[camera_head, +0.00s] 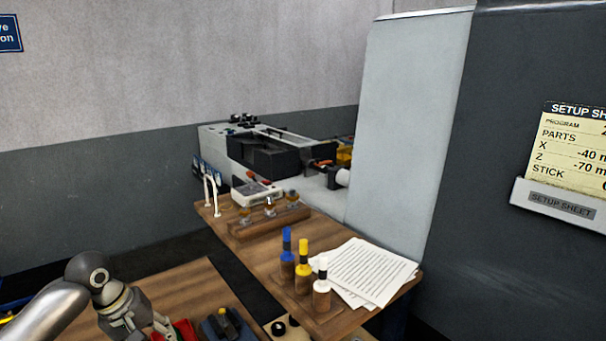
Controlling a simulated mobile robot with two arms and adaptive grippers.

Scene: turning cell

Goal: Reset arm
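My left gripper (160,326) is at the bottom left, low over the near wooden table (180,290). Its fingers point down and to the right, and the frame edge cuts them off, so I cannot tell whether they are open or shut. A red thing (183,331) lies right by the fingertips; I cannot tell whether they touch it. My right gripper is not in view.
A dark blue block (227,325) sits right of the red thing. A grey machine wall (480,200) closes the right.

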